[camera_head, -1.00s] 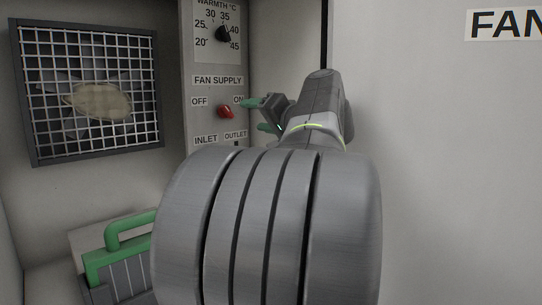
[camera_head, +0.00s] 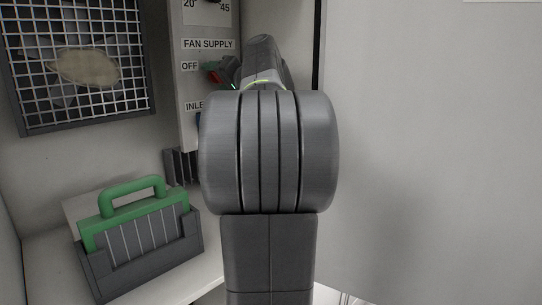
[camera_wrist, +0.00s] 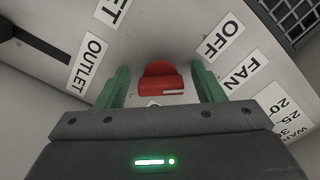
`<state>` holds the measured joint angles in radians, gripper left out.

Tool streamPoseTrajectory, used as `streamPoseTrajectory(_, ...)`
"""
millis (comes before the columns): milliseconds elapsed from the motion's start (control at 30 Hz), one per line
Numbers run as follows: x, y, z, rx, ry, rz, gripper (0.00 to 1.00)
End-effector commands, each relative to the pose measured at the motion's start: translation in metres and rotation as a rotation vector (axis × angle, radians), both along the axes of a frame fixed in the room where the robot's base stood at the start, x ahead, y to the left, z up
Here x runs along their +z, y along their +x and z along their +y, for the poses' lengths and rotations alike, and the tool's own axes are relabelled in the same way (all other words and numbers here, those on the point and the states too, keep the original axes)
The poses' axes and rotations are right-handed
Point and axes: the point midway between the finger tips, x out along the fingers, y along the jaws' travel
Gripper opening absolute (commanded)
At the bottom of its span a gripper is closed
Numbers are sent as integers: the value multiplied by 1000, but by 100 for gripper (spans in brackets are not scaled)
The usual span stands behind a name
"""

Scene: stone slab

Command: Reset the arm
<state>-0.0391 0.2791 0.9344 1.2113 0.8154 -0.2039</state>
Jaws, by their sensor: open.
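My gripper (camera_wrist: 163,84) has two green fingers. In the wrist view they are apart, one on each side of the red fan supply knob (camera_wrist: 161,78). I cannot tell whether either finger touches the knob. In the head view my gripper (camera_head: 216,72) is at the panel, largely hidden behind my arm. Only a little of the red knob (camera_head: 214,77) shows there, beside the OFF label (camera_head: 189,66). The FAN and OFF labels (camera_wrist: 218,40) are to the knob's right in the wrist view, and the OUTLET label (camera_wrist: 87,63) is to its left.
A caged fan (camera_head: 80,65) is on the back wall at left. A dark box with a green handle (camera_head: 140,245) stands on the shelf below it. A large pale panel (camera_head: 430,150) fills the right. The control panel (camera_head: 188,125) is close to my arm.

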Motion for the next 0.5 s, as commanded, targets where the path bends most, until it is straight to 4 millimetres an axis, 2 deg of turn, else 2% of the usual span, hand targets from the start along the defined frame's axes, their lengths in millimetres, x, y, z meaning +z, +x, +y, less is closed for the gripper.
streamPoseTrajectory(300,0,-2,-2,-1,-2,-3,62)
streamPoseTrajectory(500,1,-17,-19,-4,-6,-7,62)
